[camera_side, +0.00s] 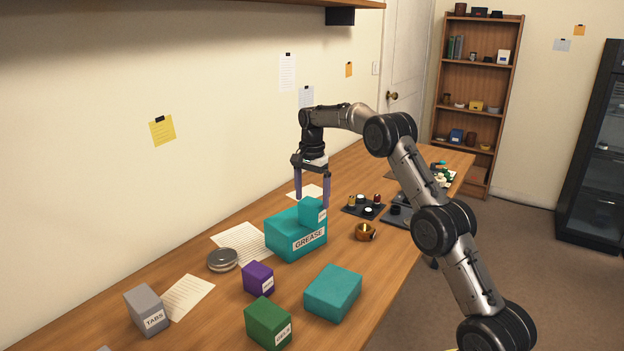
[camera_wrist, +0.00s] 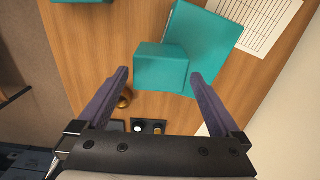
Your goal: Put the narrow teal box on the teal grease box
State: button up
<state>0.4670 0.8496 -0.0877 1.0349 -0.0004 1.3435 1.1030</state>
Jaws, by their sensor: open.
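The teal grease box (camera_side: 283,240) stands on the bench with its GREASE label facing the side camera. In the wrist view the fingertips of my gripper (camera_wrist: 159,74) lie either side of the narrow box, with gaps showing.
Another teal box (camera_side: 333,292), a purple box (camera_side: 258,279), a green box (camera_side: 268,323) and a grey TABS box (camera_side: 147,310) stand nearer the side camera. A round tin (camera_side: 222,260) is left of the grease box.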

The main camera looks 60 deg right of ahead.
aim_at(312, 202)
notch_tip(312, 202, up, 6)
jog(key=shift+r, duration=0.1)
jog(key=s+a+r+n+t, duration=0.2)
jog(key=s+a+r+n, duration=0.35)
jog(key=s+a, duration=0.3)
jog(key=s+a+r+n+t, duration=0.1)
jog(key=s+a+r+n, duration=0.3)
jog(key=s+a+r, duration=0.45)
jog(key=s+a+f+n+t, duration=0.1)
jog(key=s+a+f+n, duration=0.3)
jog(key=s, duration=0.5)
jog(key=s+a+f+n+t, duration=0.1)
jog(key=s+a+f+n, duration=0.3)
jog(key=s+f, duration=0.3)
jog(key=shift+s+a+t, duration=0.3)
jog(key=shift+s+a, duration=0.2)
jog(key=shift+s, duration=0.55)
jog(key=shift+r+n, duration=0.1)
jog(key=shift+n, duration=0.15)
